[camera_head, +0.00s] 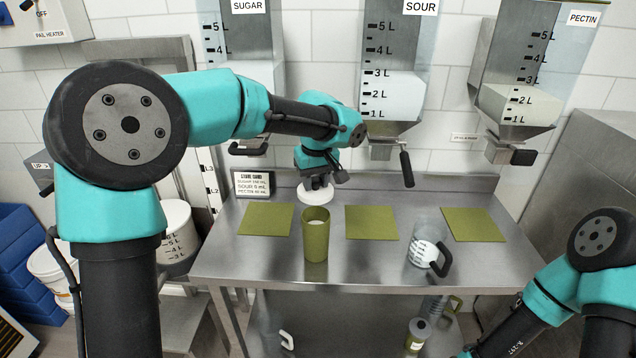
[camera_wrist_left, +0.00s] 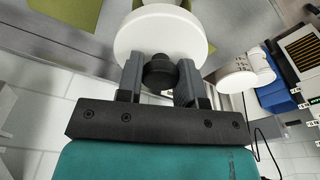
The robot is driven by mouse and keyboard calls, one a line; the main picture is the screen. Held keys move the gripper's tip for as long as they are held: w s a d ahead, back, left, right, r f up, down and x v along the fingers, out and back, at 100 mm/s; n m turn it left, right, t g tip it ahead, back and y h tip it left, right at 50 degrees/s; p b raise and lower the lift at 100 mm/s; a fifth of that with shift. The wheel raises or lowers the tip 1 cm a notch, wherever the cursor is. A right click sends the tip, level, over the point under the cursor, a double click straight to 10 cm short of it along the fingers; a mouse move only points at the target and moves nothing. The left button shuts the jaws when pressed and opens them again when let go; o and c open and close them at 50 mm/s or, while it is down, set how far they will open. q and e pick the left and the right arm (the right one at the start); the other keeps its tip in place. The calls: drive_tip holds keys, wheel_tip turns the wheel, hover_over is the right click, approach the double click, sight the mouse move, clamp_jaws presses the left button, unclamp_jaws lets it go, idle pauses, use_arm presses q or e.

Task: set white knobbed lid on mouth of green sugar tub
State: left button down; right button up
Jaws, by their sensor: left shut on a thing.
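The white lid (camera_head: 315,195) is held by my left gripper (camera_head: 317,183) just behind the green sugar tub (camera_head: 316,238), a little above the table. In the left wrist view the white disc of the lid (camera_wrist_left: 160,30) lies beyond the fingers. Its dark knob (camera_wrist_left: 160,72) sits between the two fingers of my left gripper (camera_wrist_left: 160,80), which is shut on it. The green tub stands upright and open on the table, with pale content showing at its mouth. The lid is apart from the mouth. My right arm shows at the lower right, but its gripper is out of view.
Green mats (camera_head: 267,218) lie on the steel table (camera_head: 290,268). A clear measuring jug (camera_head: 423,250) with a dark handle stands right of the tub. Hoppers hang above, with a dark lever (camera_head: 406,168) below the middle one. Free table surrounds the tub's front.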

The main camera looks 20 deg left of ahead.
sight(316, 203)
use_arm(q)
drive_tip(key=shift+f, duration=0.15)
drive_tip(key=shift+f, duration=3)
drive_tip(key=shift+f, duration=0.1)
drive_tip(key=shift+f, duration=0.35)
drive_tip(key=c, duration=0.7)
unclamp_jaws()
drive_tip(key=shift+r, duration=0.1)
